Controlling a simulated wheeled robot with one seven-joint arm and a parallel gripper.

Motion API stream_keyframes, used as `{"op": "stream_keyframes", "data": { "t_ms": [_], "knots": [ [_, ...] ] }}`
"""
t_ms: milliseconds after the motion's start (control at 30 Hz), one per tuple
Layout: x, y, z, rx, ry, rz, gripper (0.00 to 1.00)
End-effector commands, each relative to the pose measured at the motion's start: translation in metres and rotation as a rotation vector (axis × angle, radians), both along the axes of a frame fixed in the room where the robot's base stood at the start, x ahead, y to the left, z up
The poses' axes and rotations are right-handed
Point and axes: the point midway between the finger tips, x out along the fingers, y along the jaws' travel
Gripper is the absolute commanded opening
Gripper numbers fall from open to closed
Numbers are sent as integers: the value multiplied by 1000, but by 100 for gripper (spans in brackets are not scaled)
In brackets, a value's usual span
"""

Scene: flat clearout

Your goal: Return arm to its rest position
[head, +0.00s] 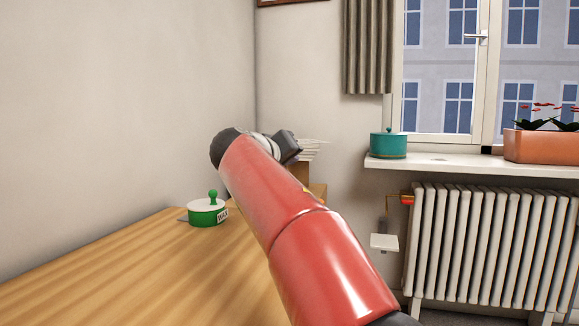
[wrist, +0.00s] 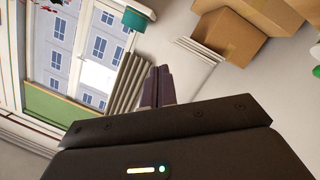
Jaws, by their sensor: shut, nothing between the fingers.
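My red arm reaches up over the wooden table (head: 120,280) in the head view, its wrist bent at the top. My gripper (head: 290,147) is at the far end, raised in the air and partly hidden behind the wrist. In the wrist view my gripper (wrist: 157,86) has its two dark fingers together, with nothing held between them. It touches nothing that I can see.
A green and white lidded pot (head: 207,212) stands on the table. A teal lidded pot (head: 388,146) and a flower planter (head: 540,147) stand on the windowsill (head: 450,163) above a white radiator (head: 490,245). Cardboard boxes (wrist: 228,35) show in the wrist view.

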Motion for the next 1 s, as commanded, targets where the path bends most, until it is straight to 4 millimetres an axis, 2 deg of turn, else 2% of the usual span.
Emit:
{"op": "stream_keyframes", "data": {
  "t_ms": [33,133,367,467,533,667,800,867,900,1000],
  "knots": [
    [-12,5,1,1,-2,3,0],
    [-29,11,5,1,0,2,0],
    [-51,18,11,0,3,1,0],
    [-59,6,9,14,35,-1,0],
    [-68,-14,0,39,90,-1,0],
    [-105,-63,-34,130,246,9,0],
    [-171,-105,-87,269,417,28,0],
    [-202,-116,-112,333,477,34,0],
    [-224,-121,-129,378,514,39,0],
    [-279,-127,-170,493,586,45,0]
  ]
}}
